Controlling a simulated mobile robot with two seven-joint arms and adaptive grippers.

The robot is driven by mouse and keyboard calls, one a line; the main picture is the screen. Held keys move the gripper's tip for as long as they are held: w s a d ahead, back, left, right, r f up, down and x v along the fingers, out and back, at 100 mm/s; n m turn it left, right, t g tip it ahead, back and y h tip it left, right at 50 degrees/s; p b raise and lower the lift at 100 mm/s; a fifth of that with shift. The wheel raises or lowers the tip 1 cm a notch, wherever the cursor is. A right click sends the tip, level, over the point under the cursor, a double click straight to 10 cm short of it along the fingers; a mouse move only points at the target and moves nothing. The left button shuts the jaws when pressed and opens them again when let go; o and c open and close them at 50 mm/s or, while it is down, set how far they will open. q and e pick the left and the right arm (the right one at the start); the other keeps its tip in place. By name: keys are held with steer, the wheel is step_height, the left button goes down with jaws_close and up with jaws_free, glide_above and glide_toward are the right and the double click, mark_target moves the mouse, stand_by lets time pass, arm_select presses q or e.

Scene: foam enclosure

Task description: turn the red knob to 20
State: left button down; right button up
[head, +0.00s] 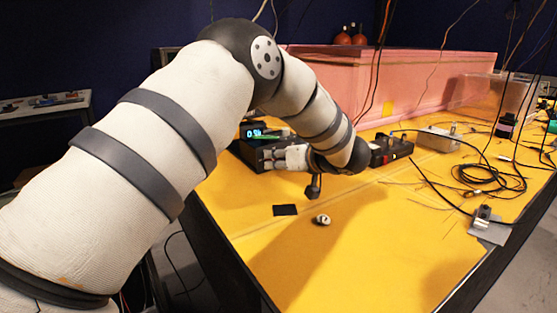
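My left arm comes in from the left, bends at the elbow and reaches down over the yellow table (330,258). My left gripper (284,158) is small in view, in front of a black box (249,152). I cannot tell whether its fingers are open or shut, or whether they touch the box. A small lit display (254,130) shows digits, too small to read surely. The red knob cannot be made out; my arm hides part of this area. My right gripper is not in view.
A black device (392,148) stands right of my wrist. A small round part (322,219) and a dark square (285,210) lie on the table. Black cables (487,185) and a metal box (440,138) are at right. A pink foam wall (440,85) stands behind. The front table is mostly clear.

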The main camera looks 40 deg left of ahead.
arm_select(q)
steer(key=shift+w+f+m+g, duration=0.1)
steer(key=shift+f+m+g, duration=0.1)
steer(key=shift+m+g, duration=0.15)
steer(key=shift+r+m, duration=0.15)
steer(key=shift+m, duration=0.1)
steer(key=c, duration=1.4)
jaws_free()
steer(key=shift+c, duration=0.2)
steer(key=shift+d+r, duration=0.1)
steer(key=shift+d, duration=0.05)
steer(key=v, duration=1.1)
steer(key=shift+d, duration=0.4)
